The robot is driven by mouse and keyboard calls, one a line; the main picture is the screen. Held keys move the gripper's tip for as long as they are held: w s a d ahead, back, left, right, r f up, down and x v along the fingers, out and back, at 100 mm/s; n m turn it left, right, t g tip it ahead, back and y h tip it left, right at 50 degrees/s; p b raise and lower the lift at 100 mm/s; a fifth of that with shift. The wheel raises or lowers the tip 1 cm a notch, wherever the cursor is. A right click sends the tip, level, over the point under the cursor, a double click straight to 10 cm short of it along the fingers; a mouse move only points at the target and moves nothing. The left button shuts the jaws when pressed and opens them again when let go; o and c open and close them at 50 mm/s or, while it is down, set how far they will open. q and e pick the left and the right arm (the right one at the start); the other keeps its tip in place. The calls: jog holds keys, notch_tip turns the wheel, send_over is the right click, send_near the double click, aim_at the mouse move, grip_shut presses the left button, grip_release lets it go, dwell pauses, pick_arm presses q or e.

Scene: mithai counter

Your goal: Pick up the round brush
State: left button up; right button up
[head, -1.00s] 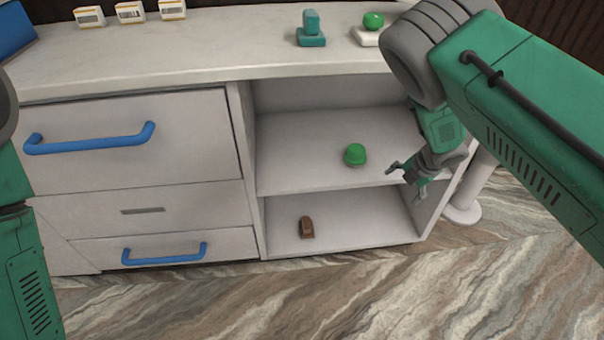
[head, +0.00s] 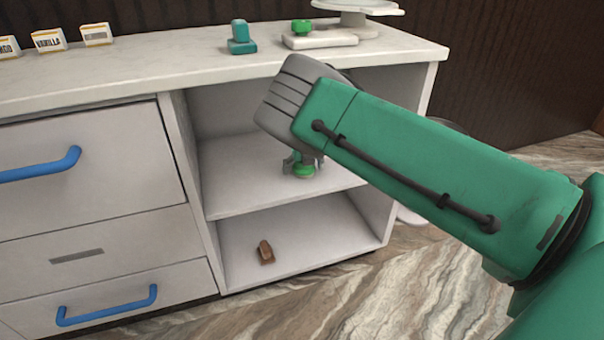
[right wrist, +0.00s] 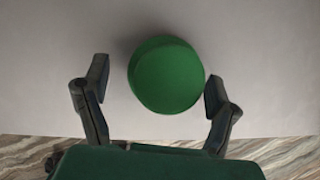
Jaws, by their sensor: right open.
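A green round object with a domed top, which looks like the round brush (head: 304,171), stands on the upper shelf of the open cabinet. In the right wrist view the round brush (right wrist: 166,75) is a green disc between the fingertips, nearer the right finger. My right gripper (head: 300,160) is at the brush, mostly hidden behind my own arm in the head view. It is open, with its fingers (right wrist: 157,85) on either side of the brush and a clear gap on the left. My left gripper is not in view.
A brown block (head: 265,252) lies on the lower shelf. On the counter (head: 150,72) stand a teal block-like tool (head: 241,38), a green-knobbed white item (head: 320,39) and small labelled boxes (head: 49,40). The cabinet's left divider (head: 190,170) and right wall border the shelf.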

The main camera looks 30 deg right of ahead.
jog(key=shift+d, duration=0.2)
jog(key=shift+c, duration=0.4)
jog(key=shift+d+f, duration=0.1)
jog(key=c, duration=1.3)
jog(key=shift+r+p, duration=0.5)
jog(key=shift+r, duration=0.1)
jog(key=p+v, duration=0.2)
jog(key=v, duration=0.1)
jog(key=shift+w, duration=0.15)
jog(key=s+a+p, duration=0.1)
jog(key=s+a, duration=0.2)
jog(key=s, duration=0.5)
jog(key=s+a+p, duration=0.2)
jog(key=s+a, duration=0.1)
jog(key=s, duration=0.5)
jog(key=shift+f, duration=0.2)
jog(key=shift+s+a, duration=0.1)
